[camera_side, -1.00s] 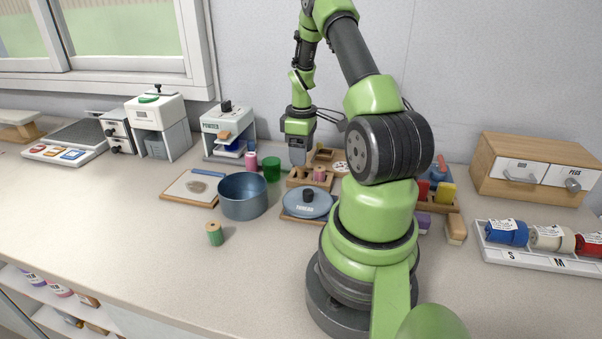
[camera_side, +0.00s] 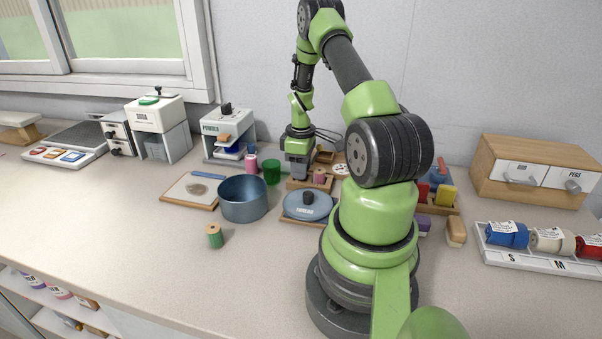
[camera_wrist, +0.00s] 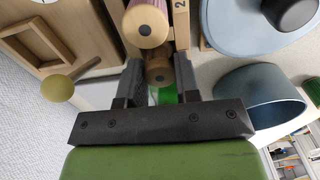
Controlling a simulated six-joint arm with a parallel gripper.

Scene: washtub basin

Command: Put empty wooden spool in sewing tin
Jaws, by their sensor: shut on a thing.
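The empty wooden spool (camera_wrist: 158,76) shows as a bare round wooden end between my fingers in the camera_wrist view. My gripper (camera_side: 298,178) is down at the wooden spool rack (camera_side: 309,187) and is shut on this spool. In the camera_side view my fingers hide the spool. The blue sewing tin (camera_side: 243,199) stands open left of and nearer than the rack; it also shows at right in the camera_wrist view (camera_wrist: 258,97). Its blue lid (camera_side: 308,205), with a dark knob, lies apart from it on a board.
A pink spool (camera_side: 319,175) sits in the rack close beside my gripper. A green cup (camera_side: 272,172) and another pink spool (camera_side: 251,163) stand left of the rack. A green spool (camera_side: 214,236) stands in front of the tin.

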